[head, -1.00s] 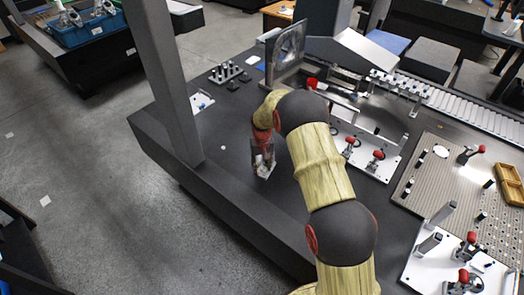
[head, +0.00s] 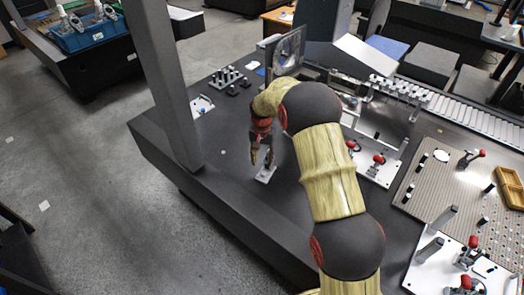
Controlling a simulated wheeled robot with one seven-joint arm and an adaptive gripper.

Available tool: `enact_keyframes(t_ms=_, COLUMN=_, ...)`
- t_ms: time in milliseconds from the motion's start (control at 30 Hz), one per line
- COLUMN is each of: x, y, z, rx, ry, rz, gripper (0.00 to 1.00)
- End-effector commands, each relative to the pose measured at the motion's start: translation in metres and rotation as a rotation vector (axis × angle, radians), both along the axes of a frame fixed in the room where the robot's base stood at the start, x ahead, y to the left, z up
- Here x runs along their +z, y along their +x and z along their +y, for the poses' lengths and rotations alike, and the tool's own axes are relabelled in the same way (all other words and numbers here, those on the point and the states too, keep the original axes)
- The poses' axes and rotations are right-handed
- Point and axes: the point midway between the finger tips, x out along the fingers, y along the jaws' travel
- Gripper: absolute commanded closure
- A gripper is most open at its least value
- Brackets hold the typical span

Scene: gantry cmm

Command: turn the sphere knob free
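My gripper (head: 261,162) hangs pointing down over the dark granite table, left of the picture's middle. Its two fingers look spread, with a gap between them and nothing clearly held. A small pale metal plate (head: 266,175) lies on the table just below and beside the fingertips; I cannot tell whether they touch it. I cannot make out a sphere knob for certain; it may be hidden by the gripper or too small to see. A tiny white round spot (head: 223,152) shows on the table to the left of the gripper.
A thick grey column (head: 165,85) stands left of my gripper. Behind are a rack of dark pegs (head: 226,76) and an upright framed plate (head: 286,52). A fixture plate with red-handled clamps (head: 378,160) lies to the right. The granite in front of the gripper is bare.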

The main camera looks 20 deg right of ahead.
Motion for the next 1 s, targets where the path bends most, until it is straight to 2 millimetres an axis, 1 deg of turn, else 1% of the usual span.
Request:
enact_keyframes(t_ms=100, x=0.002, y=-0.002, z=0.000, rx=0.131, ry=0.000, rz=0.003, gripper=0.63)
enact_keyframes(t_ms=1000, x=0.028, y=-0.002, z=0.000, rx=1.130, ry=-0.004, rz=0.001, gripper=0.63)
